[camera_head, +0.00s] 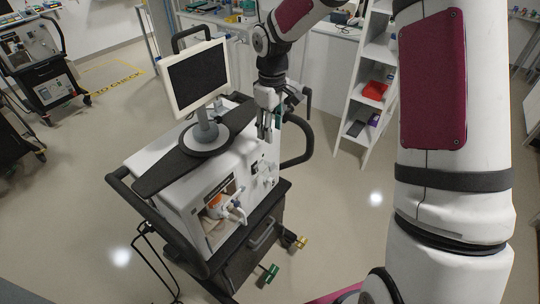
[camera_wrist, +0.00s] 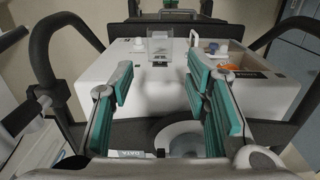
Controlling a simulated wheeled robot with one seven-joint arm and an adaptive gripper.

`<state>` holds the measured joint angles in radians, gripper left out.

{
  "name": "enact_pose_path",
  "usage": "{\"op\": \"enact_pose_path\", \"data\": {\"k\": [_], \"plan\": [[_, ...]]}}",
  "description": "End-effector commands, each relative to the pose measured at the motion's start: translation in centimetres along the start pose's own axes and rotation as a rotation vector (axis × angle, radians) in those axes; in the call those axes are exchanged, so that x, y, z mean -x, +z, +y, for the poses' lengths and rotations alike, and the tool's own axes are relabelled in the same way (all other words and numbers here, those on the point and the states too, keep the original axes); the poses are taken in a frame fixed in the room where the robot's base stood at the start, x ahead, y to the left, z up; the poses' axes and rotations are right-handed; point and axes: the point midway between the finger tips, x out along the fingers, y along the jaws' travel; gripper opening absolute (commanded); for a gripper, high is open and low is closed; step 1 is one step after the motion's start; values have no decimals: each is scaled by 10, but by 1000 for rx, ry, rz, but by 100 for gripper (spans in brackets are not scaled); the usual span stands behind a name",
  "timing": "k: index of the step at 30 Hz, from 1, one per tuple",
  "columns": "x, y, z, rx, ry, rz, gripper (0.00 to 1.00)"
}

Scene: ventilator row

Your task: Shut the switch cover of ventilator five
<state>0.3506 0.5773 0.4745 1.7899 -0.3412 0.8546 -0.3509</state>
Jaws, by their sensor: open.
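The ventilator (camera_head: 165,180) is a white cart unit with a dark-screened monitor on top, in the middle of the head view; its number is not legible. In the wrist view its white casing (camera_wrist: 95,72) lies beyond my fingers. A clear, box-like cover (camera_wrist: 160,46) stands out from the casing there, above a small dark label. It looks raised, but its hinge is unclear. My gripper (camera_head: 267,134) is above the ventilator's right side. In the wrist view my gripper (camera_wrist: 161,88) has its teal-padded fingers wide apart with nothing between them, and the cover lies beyond the gap.
A small white knob (camera_wrist: 139,44) is beside the cover. A recess with an orange part (camera_head: 215,201) opens in the casing. The monitor (camera_head: 197,77) and a black side handle (camera_head: 299,142) are close to my gripper. A white shelf (camera_head: 365,100) stands behind; floor between is clear.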

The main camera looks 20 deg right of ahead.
Motion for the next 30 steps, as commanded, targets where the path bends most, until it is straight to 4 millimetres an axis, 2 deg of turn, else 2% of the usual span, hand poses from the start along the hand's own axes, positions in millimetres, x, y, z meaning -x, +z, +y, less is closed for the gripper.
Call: {"op": "enact_pose_path", "data": {"k": [5,8,21,25,30], "plan": [[-13,-1,0,3,-6,-1,43],[-28,0,-1,4,-7,-1,43],[-111,0,-2,4,-6,-1,43],[-127,-1,-1,2,-6,0,43],[-138,-1,-1,2,-4,0,43]]}}
